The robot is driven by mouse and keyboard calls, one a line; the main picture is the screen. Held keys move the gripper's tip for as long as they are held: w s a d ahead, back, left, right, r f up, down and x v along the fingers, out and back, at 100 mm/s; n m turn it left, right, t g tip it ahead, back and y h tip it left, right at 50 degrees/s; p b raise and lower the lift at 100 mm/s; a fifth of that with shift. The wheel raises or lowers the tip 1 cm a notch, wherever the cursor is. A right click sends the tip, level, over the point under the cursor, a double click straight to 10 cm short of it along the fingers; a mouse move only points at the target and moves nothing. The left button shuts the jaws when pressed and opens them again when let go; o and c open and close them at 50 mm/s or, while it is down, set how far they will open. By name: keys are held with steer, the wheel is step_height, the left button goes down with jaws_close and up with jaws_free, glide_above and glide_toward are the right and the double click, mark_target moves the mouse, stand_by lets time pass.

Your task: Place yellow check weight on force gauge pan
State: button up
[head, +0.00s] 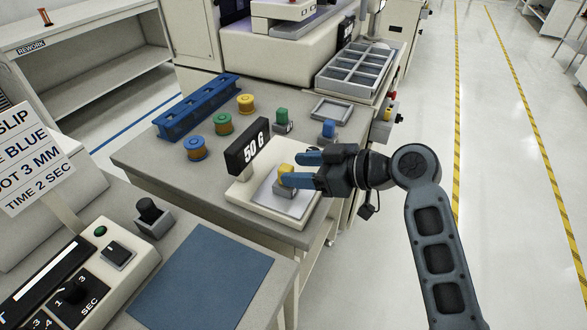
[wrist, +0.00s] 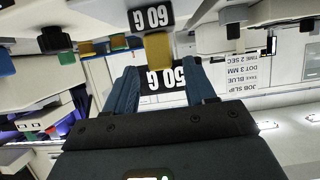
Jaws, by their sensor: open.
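The yellow check weight (head: 287,170), a yellow knob on a grey block, sits on the force gauge pan (head: 263,196). The black display (head: 247,154) at the back of the gauge reads 50 G. My gripper (head: 294,169) is open, with its blue fingers low at the weight's knob. In the wrist view the yellow knob (wrist: 158,50) shows between and just beyond the two spread fingertips (wrist: 163,72); I see no finger closed on it. The fingers hide part of the weight in the head view.
Similar green (head: 282,118) and blue (head: 328,130) knobbed blocks stand behind the gauge, by an empty grey tray (head: 331,111). Several spools and a blue rack (head: 198,106) are at the back left. A dispenser (head: 80,275) and blue mat (head: 205,280) are in front.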

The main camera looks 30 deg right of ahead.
steer(key=v, duration=1)
steer(key=shift+b, duration=0.45)
steer(key=shift+a, duration=0.1)
steer(key=s+a+f+m+t+h, duration=0.1)
steer(key=s+f+m+h, duration=0.6)
steer(key=s+f, duration=0.65)
steer(key=s+a+r+t, duration=0.1)
steer(key=s+a+r, duration=0.1)
steer(key=s, duration=0.4)
steer(key=s+a+r+t, duration=0.1)
steer(key=s+r, duration=0.3)
steer(key=s, duration=0.2)
steer(key=s+a+r+h, duration=0.1)
steer(key=s+a+r, duration=0.1)
steer(key=s+r, duration=0.2)
steer(key=shift+s+a+t, duration=0.4)
steer(key=shift+s, duration=0.55)
